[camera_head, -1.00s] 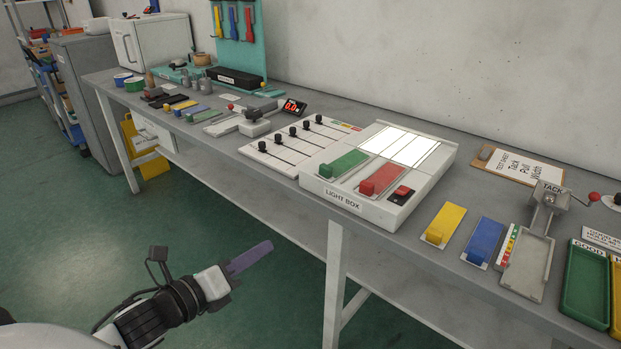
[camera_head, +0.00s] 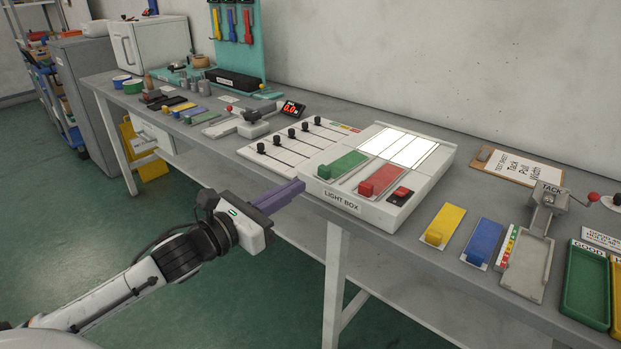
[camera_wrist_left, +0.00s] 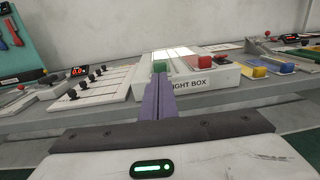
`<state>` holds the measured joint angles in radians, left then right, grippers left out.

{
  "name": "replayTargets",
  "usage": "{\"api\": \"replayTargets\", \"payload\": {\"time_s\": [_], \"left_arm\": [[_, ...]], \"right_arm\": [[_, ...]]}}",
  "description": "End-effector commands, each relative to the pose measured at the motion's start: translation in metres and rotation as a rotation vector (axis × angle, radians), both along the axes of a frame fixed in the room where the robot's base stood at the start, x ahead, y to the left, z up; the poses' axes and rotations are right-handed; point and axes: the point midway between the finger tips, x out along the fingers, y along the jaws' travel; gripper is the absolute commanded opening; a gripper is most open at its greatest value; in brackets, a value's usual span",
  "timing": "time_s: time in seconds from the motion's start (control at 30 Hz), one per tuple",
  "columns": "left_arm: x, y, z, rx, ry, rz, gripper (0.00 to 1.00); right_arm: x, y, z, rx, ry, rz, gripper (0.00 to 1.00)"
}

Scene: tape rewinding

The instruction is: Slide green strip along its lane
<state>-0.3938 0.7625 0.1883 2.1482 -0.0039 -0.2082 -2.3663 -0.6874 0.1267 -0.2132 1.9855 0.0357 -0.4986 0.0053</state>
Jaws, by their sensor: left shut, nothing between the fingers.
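The green strip (camera_head: 343,165) lies in the left lane of the white light box (camera_head: 409,207), with a raised green block at its near end. The green block (camera_wrist_left: 159,66) also shows in the left wrist view, just beyond my fingertips. My left gripper (camera_head: 300,187) is shut and empty, its purple fingers together. It is in front of the bench edge, below and left of the green strip, and looks apart from it. The lit white panel (camera_head: 400,146) is at the far end of the lanes. My right gripper is not in view.
A red strip (camera_head: 381,179) lies in the lane to the right of the green one. A white board with black sliders (camera_head: 290,147) stands left of the light box. Yellow (camera_head: 445,224) and blue (camera_head: 484,241) blocks lie to the right. The bench's front edge is close to my left arm.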

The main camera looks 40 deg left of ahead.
Motion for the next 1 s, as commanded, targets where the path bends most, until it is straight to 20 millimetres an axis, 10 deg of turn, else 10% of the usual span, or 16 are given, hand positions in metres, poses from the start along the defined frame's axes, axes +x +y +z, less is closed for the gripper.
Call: {"api": "replayTargets", "payload": {"time_s": [0.4,1.0], "left_arm": [[0.052,-0.006,0.0,-0.003,0.0,0.002,0.0],[0.06,-0.001,-0.001,0.0,0.002,0.013,0.0]], "right_arm": [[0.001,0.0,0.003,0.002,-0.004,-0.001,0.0],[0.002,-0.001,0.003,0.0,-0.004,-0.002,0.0]]}}
